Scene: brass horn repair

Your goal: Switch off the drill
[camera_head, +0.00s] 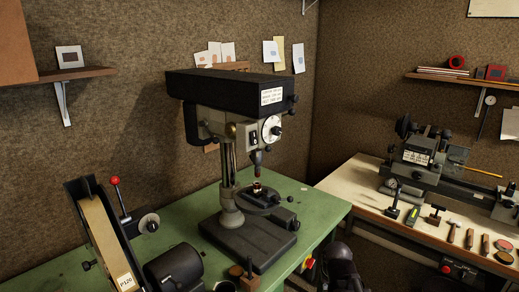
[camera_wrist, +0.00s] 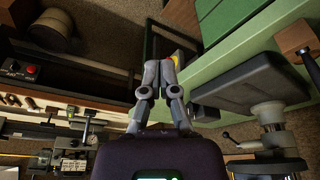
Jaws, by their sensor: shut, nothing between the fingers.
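The drill press (camera_head: 230,92) stands on the green bench, with a black head, a white dial and a small dark switch panel (camera_head: 253,136) on its front. A yellow box with a red button (camera_head: 307,264) sits on the bench's front edge, below the drill base. My gripper (camera_wrist: 159,66) is shut and empty in the wrist view. Its fingertips partly cover the yellow-and-red box (camera_wrist: 177,60); I cannot tell whether they touch it. In the head view my dark wrist is at the bottom, right of the box, and the fingers cannot be made out.
A belt sander (camera_head: 105,235) and a dark motor stand on the green bench (camera_head: 290,190) at the left. At the right a pale bench (camera_head: 350,185) carries a small lathe (camera_head: 425,160) and hand tools. Another red button (camera_head: 446,268) is on its front.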

